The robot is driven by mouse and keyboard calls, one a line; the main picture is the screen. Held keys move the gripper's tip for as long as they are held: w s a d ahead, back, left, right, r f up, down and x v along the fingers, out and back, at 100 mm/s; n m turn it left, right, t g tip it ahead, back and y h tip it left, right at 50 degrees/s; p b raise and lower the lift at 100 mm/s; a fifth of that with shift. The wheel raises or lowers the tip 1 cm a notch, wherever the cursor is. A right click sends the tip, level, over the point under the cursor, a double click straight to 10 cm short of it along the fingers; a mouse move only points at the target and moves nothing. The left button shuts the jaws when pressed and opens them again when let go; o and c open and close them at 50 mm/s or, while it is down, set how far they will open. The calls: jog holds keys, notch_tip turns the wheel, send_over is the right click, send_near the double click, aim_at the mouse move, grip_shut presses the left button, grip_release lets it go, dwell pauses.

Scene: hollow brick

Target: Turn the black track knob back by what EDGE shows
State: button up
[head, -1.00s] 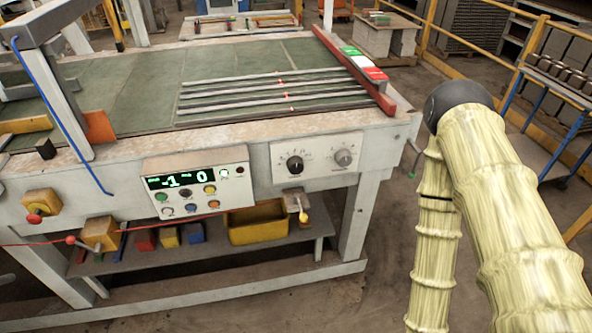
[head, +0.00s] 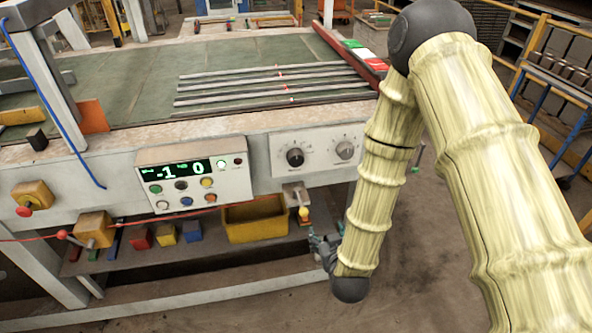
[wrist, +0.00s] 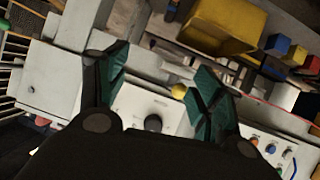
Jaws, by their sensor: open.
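The black track knob (head: 295,157) sits on a pale plate (head: 318,150) on the front of the machine, left of a grey knob (head: 345,150). A dark round knob (wrist: 153,123), apparently the black one, shows beyond my fingers in the wrist view. The display (head: 180,170) on the control box reads -1 and 0 in green; its small labels are too small to read. My gripper (head: 322,247) is low, below and right of the knob, partly hidden by my arm. In the wrist view my gripper (wrist: 160,68) is open and empty, its teal fingers wide apart.
A yellow-tipped lever (head: 303,212) juts out below the black knob, close to my gripper. A yellow bin (head: 255,222) and several coloured blocks stand on the lower shelf. Several buttons cover the control box (head: 236,187). The floor in front is clear.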

aim_at(296, 162)
jog(key=w+a+r+n+t+y+b, duration=0.1)
jog(key=w+a+r+t, duration=0.25)
jog(key=r, duration=0.25)
jog(key=w+a+r+t, duration=0.2)
jog(key=a+r, duration=0.3)
jog(key=r, duration=0.1)
jog(key=shift+g, duration=0.25)
jog(key=p+x, duration=0.2)
jog(key=x, duration=0.9)
jog(key=shift+d+r+p, duration=0.15)
jog(key=shift+d+p, duration=0.05)
jog(key=shift+p, duration=0.15)
jog(key=c, duration=1)
